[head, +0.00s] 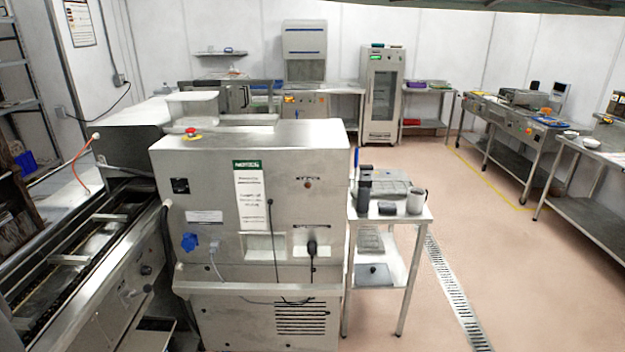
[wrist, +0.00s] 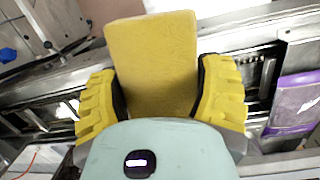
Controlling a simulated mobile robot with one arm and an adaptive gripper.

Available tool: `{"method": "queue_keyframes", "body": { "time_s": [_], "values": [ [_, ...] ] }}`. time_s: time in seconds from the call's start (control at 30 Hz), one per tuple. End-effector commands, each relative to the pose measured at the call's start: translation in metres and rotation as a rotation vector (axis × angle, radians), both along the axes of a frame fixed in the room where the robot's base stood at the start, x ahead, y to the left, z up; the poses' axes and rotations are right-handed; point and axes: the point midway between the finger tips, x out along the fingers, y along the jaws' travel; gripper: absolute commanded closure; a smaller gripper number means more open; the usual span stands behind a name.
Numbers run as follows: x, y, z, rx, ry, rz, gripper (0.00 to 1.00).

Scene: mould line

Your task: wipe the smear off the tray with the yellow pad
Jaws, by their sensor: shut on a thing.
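The yellow pad (wrist: 152,62) is a flat block in the middle of the wrist view. My gripper (wrist: 158,88) has ribbed yellow fingers, one on each side of the pad, and is shut on it. A purple tray-like piece (wrist: 288,119) shows at the right edge of the wrist view, partly cut off. A pale streak (wrist: 309,104) lies on it, possibly the smear. The pad is left of the purple piece and apart from it in the picture. My gripper and the pad do not show in the head view.
A conveyor (head: 62,262) runs along the left beside a large steel machine (head: 205,215). A small steel table (head: 390,216) with a grey mug (head: 416,201) and dark items stands right of the machine. Benches line the right side. The floor (head: 490,250) between is clear.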

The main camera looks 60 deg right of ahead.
Motion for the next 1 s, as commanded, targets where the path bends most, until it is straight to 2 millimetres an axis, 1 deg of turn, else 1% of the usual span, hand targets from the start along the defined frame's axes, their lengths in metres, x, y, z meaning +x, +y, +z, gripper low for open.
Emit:
{"method": "queue_keyframes", "body": {
  "time_s": [0.03, 0.1, 0.17, 0.4, 1.0],
  "values": [
    [-0.003, 0.0, -0.017, -0.001, 0.009, 0.008, 0.71],
    [-0.005, 0.003, -0.029, -0.001, 0.014, 0.027, 0.71],
    [-0.007, 0.006, -0.031, -0.002, 0.016, 0.036, 0.71],
    [-0.012, 0.011, -0.053, -0.004, 0.022, 0.069, 0.71],
    [-0.013, 0.013, -0.069, -0.007, 0.024, 0.093, 0.71]
  ]
}}
